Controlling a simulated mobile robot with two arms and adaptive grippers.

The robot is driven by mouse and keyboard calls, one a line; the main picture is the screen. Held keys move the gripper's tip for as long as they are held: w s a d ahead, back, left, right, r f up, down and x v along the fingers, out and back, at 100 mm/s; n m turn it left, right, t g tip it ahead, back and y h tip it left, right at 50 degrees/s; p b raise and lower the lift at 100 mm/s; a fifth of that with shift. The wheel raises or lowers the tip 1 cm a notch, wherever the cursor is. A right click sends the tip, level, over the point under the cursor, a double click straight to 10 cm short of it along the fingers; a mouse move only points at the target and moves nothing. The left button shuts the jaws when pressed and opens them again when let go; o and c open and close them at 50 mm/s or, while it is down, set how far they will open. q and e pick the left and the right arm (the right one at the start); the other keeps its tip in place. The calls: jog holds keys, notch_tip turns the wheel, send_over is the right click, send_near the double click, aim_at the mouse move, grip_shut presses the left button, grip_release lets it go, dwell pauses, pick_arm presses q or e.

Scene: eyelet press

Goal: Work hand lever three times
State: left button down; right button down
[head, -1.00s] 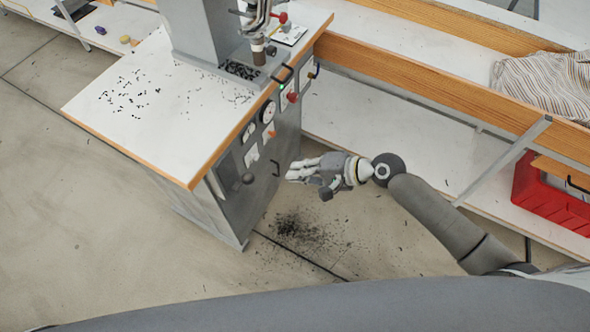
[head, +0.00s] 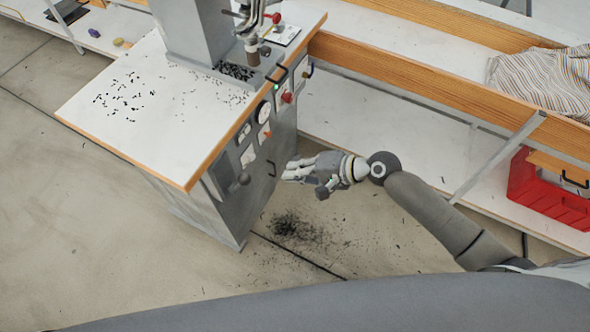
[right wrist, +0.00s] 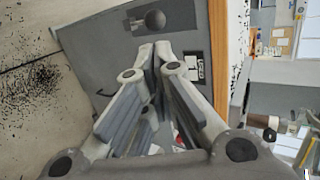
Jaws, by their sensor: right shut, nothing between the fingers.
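The press (head: 187,35) stands on a white-topped grey cabinet (head: 262,165) with a wood edge. A dark ball knob (head: 243,178) sticks out of a plate on the cabinet front; it also shows in the right wrist view (right wrist: 155,18). A red ball (head: 274,18) shows beside the press head; which of the two belongs to the hand lever is not clear. My right gripper (head: 287,175) is shut and empty, in front of the cabinet and to the right of the dark knob, apart from it. Its fingertips also meet in the right wrist view (right wrist: 156,55). My left gripper is not in view.
The cabinet front carries a dial (head: 264,111), a red button (head: 287,97) and a dark handle (head: 271,168). Dark bits lie on the top and floor (head: 290,228). A shelved bench (head: 400,75) stands right, with a red bin (head: 545,195) and striped cloth (head: 545,80).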

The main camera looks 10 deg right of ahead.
jog(key=d+f+b, duration=0.1)
jog(key=b, duration=0.1)
jog(key=s+d+f+y+b, duration=0.1)
jog(key=b, duration=0.2)
jog(key=s+d+f+t+y+b, duration=0.1)
jog(key=b, duration=0.2)
jog(key=shift+f, duration=0.4)
jog(key=shift+a, duration=0.15)
jog(key=p+x, duration=0.2)
jog(key=x, duration=1.2)
jog(key=shift+r, duration=0.15)
jog(key=shift+w, duration=0.1)
